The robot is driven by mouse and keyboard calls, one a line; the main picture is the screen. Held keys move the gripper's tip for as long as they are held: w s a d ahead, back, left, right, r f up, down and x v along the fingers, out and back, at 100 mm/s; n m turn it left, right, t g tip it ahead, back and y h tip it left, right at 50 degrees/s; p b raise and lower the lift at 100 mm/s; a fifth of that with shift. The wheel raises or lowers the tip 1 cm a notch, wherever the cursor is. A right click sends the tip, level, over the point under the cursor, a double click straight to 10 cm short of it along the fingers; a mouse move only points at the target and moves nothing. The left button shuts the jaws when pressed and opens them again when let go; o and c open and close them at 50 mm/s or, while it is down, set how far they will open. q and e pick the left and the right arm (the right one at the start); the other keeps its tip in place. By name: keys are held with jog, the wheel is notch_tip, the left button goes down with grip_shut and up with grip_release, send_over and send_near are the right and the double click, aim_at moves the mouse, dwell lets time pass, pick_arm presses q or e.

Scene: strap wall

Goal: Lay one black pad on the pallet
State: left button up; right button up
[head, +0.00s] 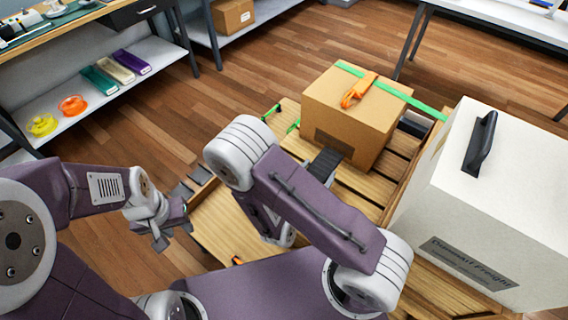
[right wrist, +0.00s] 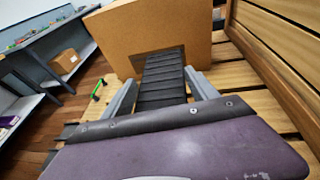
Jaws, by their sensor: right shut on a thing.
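A ribbed black pad (right wrist: 162,75) is between the fingers of my right gripper (right wrist: 161,88), which is shut on it. The pad points toward the front of the cardboard box, and its far end overlaps the box's dark label in the right wrist view. I cannot tell whether the pad touches the slats. The wooden pallet (head: 225,222) lies under the box. My left gripper (head: 172,232) is open and empty, left of the pallet.
The cardboard box (head: 345,110) carries an orange buckle (head: 359,90) and a green strap (head: 390,91). A large white case (head: 510,180) with a black handle fills the right side. A shelf (head: 120,90) stands at the left. Bare slats show at the pallet's near left.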

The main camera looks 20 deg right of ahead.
jog(key=w+a+f+b, duration=0.1)
jog(key=b, duration=0.2)
jog(key=w+f+b, duration=0.1)
jog(key=b, duration=0.3)
jog(key=shift+a+f+b, duration=0.3)
jog(key=shift+a+f, duration=0.05)
jog(key=shift+f, duration=0.05)
jog(key=w+a+f, duration=0.1)
jog(key=w+a, duration=0.1)
jog(key=w+a+f, duration=0.2)
jog(key=w+a+f+b, duration=0.1)
jog(key=w+a, duration=0.1)
jog(key=a, duration=0.1)
jog(key=shift+a+f, duration=0.1)
jog(key=shift+f, duration=0.15)
notch_tip(320, 180, down, 4)
jog(key=shift+r+b, duration=0.1)
jog(key=shift+b, duration=0.5)
jog(key=shift+f, duration=0.25)
jog(key=o, duration=1.9)
jog(key=shift+c, duration=0.2)
